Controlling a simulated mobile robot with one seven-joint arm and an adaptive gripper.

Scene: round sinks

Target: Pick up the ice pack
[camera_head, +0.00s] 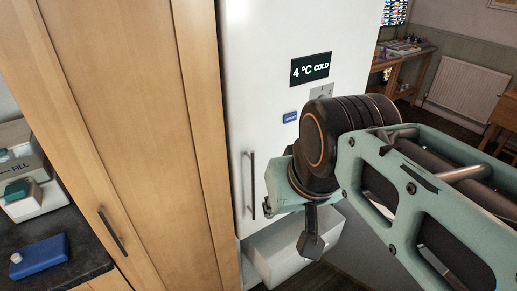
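A blue flat block with a round white cap, which looks like the ice pack (42,255), lies on the dark counter at the lower left. Nothing is on top of it. My gripper (311,243) is at the end of my arm, right of the middle, in front of the white fridge and well to the right of the blue block. Only one dark finger part shows clearly below the wrist, so I cannot see whether the gripper is open or shut. Nothing shows held in it.
A tall wooden cabinet (125,120) stands between the counter (92,262) and the white fridge (255,60) marked "4 °C COLD". White boxes with teal parts (35,200) stand behind the blue block. A desk and radiator are far right.

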